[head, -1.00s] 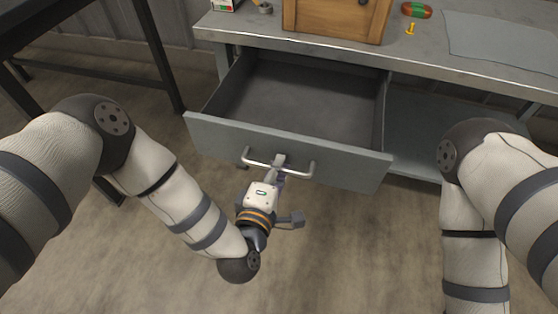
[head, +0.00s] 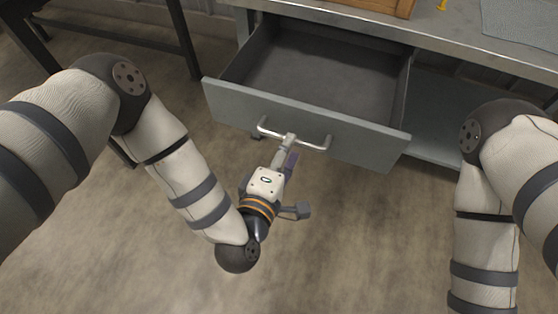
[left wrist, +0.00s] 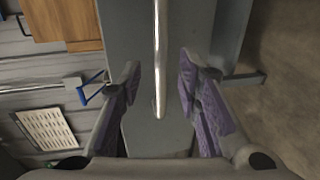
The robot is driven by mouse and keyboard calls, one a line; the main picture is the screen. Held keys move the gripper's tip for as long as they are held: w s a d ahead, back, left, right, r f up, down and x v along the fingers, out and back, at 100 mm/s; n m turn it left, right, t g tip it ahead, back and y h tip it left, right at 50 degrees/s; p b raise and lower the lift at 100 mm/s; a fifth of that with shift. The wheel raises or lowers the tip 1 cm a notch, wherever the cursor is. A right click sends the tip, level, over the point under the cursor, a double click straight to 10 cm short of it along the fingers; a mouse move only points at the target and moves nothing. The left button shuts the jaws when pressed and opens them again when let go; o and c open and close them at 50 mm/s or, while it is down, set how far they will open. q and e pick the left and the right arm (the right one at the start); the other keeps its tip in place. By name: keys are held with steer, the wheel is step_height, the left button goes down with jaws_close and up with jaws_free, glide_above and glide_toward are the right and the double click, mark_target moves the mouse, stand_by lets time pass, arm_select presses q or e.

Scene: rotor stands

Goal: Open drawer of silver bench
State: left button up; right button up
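The silver bench (head: 465,52) has a grey drawer (head: 305,125) pulled well out, its empty inside showing in the head view. A bar handle (head: 314,145) is on the drawer front. My left gripper (head: 289,140) is at the middle of this handle. In the left wrist view, the handle bar (left wrist: 161,60) runs between the spread purple-padded fingers of my left gripper (left wrist: 162,95), with gaps on both sides. My right arm shows at the right of the head view, but its gripper is out of sight.
A wooden box (head: 385,6) and a grey mat (head: 515,20) are on the bench top. A dark table frame (head: 185,40) stands at the left. The floor (head: 350,240) before the drawer is clear.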

arm_select(q)
steer(key=v, duration=0.7)
steer(key=shift+s, duration=0.35)
steer(key=shift+a, duration=0.15)
steer(key=s+a+f+m+g+p, duration=0.4)
steer(key=s+f+m+g, duration=0.2)
steer(key=s+m+g, duration=0.45)
steer(key=s+a+r+m+g+y+p, duration=0.1)
steer(key=s+a+m+g+y, duration=0.1)
steer(key=s+a, duration=0.5)
steer(key=s+a+r+m+g+y+p, duration=0.1)
steer(key=s+a+g, duration=0.4)
steer(key=s, duration=0.7)
steer(key=a+m+y+p, duration=0.1)
steer(key=a, duration=0.1)
steer(key=shift+a+r, duration=0.15)
steer(key=shift+a, duration=0.2)
arm_select(e)
steer(key=w+r+t, duration=0.2)
steer(key=w+r, duration=0.5)
steer(key=r, duration=0.1)
steer(key=shift+t, duration=0.4)
arm_select(q)
steer(key=shift+w+d, duration=0.1)
steer(key=shift+d, duration=0.05)
arm_select(e)
steer(key=shift+w, duration=0.15)
